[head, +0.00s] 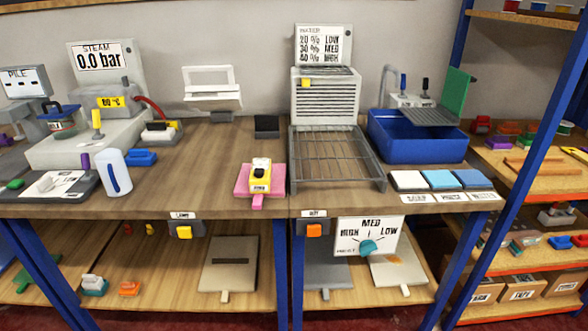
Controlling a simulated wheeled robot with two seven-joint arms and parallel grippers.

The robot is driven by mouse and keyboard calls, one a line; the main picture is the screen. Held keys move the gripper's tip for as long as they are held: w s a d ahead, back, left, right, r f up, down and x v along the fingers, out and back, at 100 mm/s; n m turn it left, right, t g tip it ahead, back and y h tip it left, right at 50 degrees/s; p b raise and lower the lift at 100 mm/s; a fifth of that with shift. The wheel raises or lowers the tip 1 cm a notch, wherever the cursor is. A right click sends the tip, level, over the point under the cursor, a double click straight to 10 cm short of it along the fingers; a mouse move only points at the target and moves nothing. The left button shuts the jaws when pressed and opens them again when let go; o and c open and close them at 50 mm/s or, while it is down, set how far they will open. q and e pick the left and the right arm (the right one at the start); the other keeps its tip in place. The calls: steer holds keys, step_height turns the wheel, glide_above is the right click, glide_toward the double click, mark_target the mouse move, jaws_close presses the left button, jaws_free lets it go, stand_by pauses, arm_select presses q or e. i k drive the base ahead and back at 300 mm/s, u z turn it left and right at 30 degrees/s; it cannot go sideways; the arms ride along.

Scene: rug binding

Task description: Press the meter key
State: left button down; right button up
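No key in view carries a label that I can read as "meter". A small yellow and white device (260,178) with a dark label, too small to read, stands on a pink pad (278,184) near the front edge of the table; it may be the meter, but I cannot tell. A yellow key (184,232) on a grey box and an orange key (314,230) on another box are on the table's front edge, under small labels. Neither of my grippers shows in the head view.
A wire rack (335,155) lies before a slatted heater (327,97). A blue basin (415,138) stands to its right, with several coloured pads in front. A steam unit (104,72) reading 0.0 bar and a white bottle (113,172) are at left. The table's middle left is clear.

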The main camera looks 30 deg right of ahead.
mark_target(258, 172)
steer(key=z, duration=1.5)
steer(key=i, duration=0.5)
